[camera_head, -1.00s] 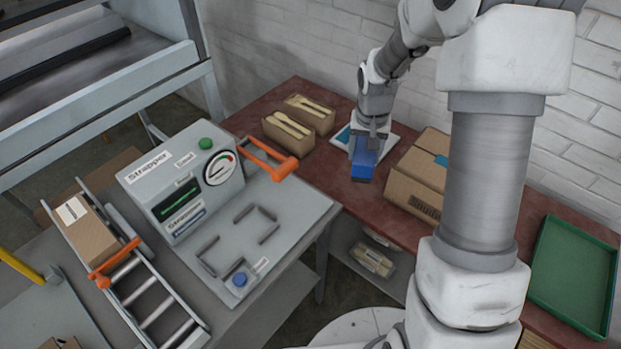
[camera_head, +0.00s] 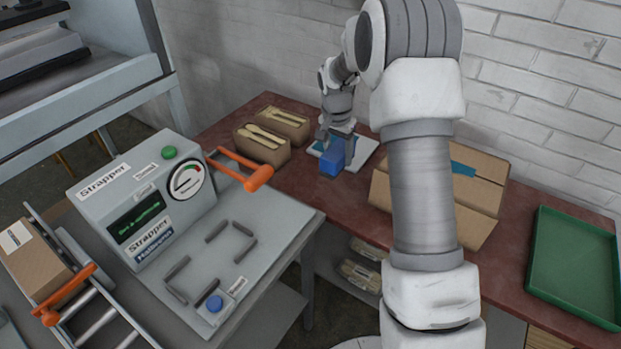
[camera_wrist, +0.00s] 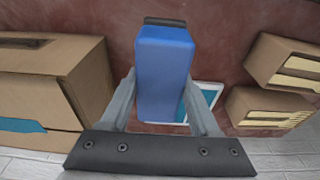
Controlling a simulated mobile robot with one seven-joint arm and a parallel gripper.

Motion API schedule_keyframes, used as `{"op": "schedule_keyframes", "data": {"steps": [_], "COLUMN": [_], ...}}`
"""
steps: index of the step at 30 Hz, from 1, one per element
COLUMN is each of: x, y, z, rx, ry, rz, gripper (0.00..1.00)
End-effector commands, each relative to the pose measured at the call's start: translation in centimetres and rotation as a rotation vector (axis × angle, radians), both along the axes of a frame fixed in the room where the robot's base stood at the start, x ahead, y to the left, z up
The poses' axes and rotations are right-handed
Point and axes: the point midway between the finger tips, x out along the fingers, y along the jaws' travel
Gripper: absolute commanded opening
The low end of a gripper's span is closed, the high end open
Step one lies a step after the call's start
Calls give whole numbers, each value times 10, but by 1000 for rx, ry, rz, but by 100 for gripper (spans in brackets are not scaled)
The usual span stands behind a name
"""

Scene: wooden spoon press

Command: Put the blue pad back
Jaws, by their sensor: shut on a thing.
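The blue pad (camera_head: 332,158) is a blue block with a dark end, held between the two fingers of my gripper (camera_head: 337,139). In the wrist view, the pad (camera_wrist: 163,75) fills the space between the fingers of my gripper (camera_wrist: 160,85). It is over the red-brown table, at the near side of a flat white-edged piece with a blue face (camera_head: 366,149). This flat piece also shows in the wrist view (camera_wrist: 212,91), partly hidden by a finger and the pad. I cannot tell whether the pad touches the table.
Two cardboard boxes with wooden spoons (camera_head: 262,146) stand left of my gripper. A larger cardboard box (camera_head: 472,205) stands to the right, partly behind my arm. A green tray (camera_head: 575,265) lies far right. The strapper machine (camera_head: 145,200) with an orange handle is at the left.

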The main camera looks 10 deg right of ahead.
Motion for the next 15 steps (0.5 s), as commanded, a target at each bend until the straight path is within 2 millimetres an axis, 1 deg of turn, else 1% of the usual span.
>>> {"op": "schedule_keyframes", "data": {"steps": [1,3,7,10,15], "x": [5,10,19,24,26], "y": [13,28,51,62,68], "z": [-10,-19,-34,-40,-47], "rx": [0,-1,1,0,-1], "ry": [1,1,0,-1,-1], "rz": [5,5,4,2,0], "gripper": [18,18,18,18,18]}}
